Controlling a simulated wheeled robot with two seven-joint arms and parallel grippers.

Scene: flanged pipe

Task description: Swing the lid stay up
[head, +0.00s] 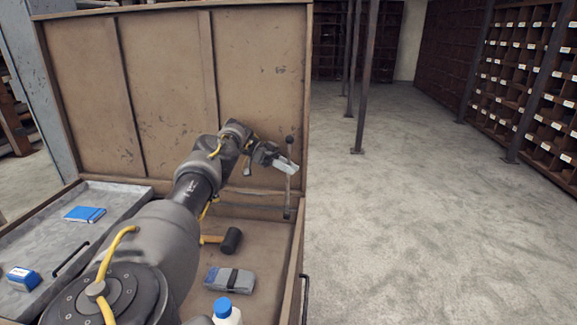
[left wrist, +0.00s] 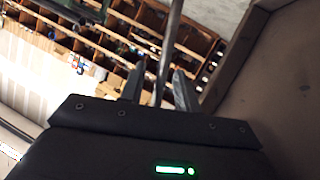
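The lid stay (head: 287,200) is a thin metal rod with a dark round knob at its top, standing near upright at the right end of the chest. The chest's brown lid (head: 165,90) stands open behind it. My left gripper (head: 284,163) is at the upper part of the stay, below the knob. In the left wrist view, the stay (left wrist: 174,30) runs between the two fingers of my left gripper (left wrist: 160,88), with a gap visible on each side. The fingers are open around it. My right gripper is not in view.
In the chest lie a black-headed mallet (head: 231,240), a grey case (head: 230,279) and a blue-capped bottle (head: 222,309). A grey tray (head: 130,200) at left holds a blue book (head: 85,214) and a blue-white box (head: 23,278). Floor (head: 420,220) at right is clear, apart from posts.

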